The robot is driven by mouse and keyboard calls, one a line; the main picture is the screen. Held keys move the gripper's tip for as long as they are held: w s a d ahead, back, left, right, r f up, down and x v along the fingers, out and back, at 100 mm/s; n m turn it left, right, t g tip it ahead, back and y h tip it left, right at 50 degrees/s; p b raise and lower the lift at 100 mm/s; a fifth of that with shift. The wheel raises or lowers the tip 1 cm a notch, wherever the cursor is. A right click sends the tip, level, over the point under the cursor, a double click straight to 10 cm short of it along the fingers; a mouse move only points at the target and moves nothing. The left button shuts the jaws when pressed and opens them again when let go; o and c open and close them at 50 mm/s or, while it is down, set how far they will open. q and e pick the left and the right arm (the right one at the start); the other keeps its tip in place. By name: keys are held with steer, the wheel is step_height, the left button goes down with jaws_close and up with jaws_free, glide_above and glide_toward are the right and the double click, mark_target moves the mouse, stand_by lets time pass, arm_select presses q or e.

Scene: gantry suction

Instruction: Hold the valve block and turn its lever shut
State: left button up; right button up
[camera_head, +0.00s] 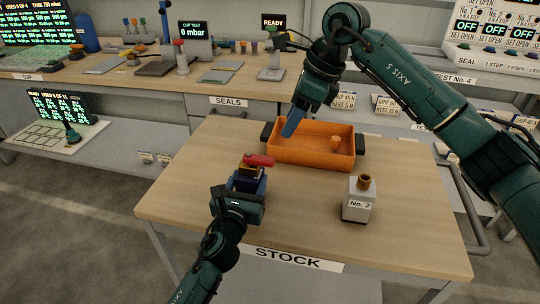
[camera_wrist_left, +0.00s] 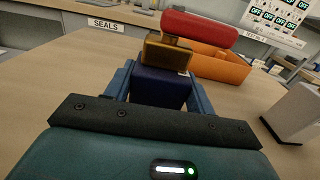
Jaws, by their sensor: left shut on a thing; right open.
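The valve block has a dark blue body (camera_wrist_left: 160,86) with a brass part (camera_wrist_left: 168,48) on top and a red lever (camera_head: 258,160) above it. The red lever also shows large in the left wrist view (camera_wrist_left: 200,27), lying crosswise. My left gripper (camera_head: 248,182) is shut on the blue body, with one blue finger on each side, at the left part of the wooden table. My right gripper (camera_head: 292,122) is open above the left end of the orange tray, to the right of and beyond the valve block. One blue finger of it shows clearly.
The orange tray (camera_head: 312,158) with dark handles holds a small orange peg (camera_head: 335,144). A white block labelled No. 2 (camera_head: 358,204) with a brass top stands at the right. The wooden table (camera_head: 300,220) is clear between it and the valve block. A bench with displays stands behind.

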mark_target(270, 158)
steer(key=x, duration=1)
steer(key=shift+a+f, duration=0.1)
steer(key=shift+f, duration=0.2)
steer(key=shift+c, duration=0.4)
jaws_close()
